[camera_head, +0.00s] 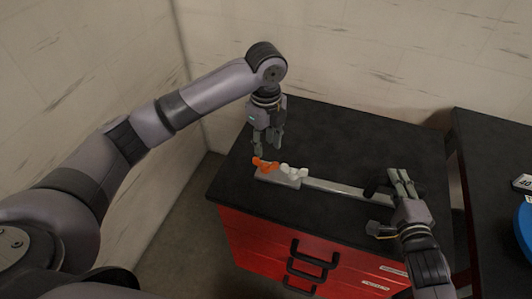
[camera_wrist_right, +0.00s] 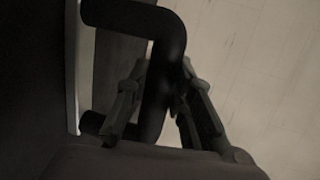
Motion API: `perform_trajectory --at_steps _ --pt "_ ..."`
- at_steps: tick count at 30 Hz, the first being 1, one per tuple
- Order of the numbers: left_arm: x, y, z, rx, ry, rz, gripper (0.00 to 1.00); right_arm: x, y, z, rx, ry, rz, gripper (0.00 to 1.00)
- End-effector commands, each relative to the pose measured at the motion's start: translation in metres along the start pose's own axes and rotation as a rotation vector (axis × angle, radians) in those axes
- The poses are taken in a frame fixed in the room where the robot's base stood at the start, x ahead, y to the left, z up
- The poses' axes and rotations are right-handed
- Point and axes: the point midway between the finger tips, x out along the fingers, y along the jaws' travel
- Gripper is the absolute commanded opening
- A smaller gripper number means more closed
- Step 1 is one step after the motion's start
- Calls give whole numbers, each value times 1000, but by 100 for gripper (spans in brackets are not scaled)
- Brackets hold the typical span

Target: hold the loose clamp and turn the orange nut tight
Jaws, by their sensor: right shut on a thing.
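The orange nut (camera_head: 265,164), with winged shape, sits at the left end of a pale grey rail (camera_head: 345,189) on the black worktop. My left gripper (camera_head: 268,149) hangs just above it, fingers pointing down, apart and empty. At the rail's right end is a black bent handle (camera_head: 376,187). My right gripper (camera_head: 390,183) is shut on this handle. The right wrist view shows the handle (camera_wrist_right: 168,45) between the fingers. I cannot tell which part is the loose clamp. The fingers hide part of the handle.
White lobed pieces (camera_head: 293,171) sit beside the orange nut on the rail. The black worktop (camera_head: 340,130) is clear behind the rail. Its red cabinet (camera_head: 265,245) has black handles in front. A second dark table (camera_head: 490,160) with a blue object (camera_head: 525,225) stands at right.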

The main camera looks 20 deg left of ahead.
Motion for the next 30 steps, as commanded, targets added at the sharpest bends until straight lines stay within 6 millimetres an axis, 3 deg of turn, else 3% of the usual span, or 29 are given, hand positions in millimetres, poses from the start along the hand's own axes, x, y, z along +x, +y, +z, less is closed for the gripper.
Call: perform_trajectory --at_steps 3,9,23,24,30 --pt "-25 -1 0 1 0 -3 33 0 3 0 0 1 6 0" --pt "-51 0 -1 2 0 -2 33 0 2 0 0 1 5 0" --pt "-56 0 -1 2 0 1 33 0 2 0 0 1 4 0" --pt "-56 0 -1 2 0 0 33 0 2 0 0 1 4 23" --pt "-56 0 -1 2 0 0 33 0 1 0 0 1 2 36"
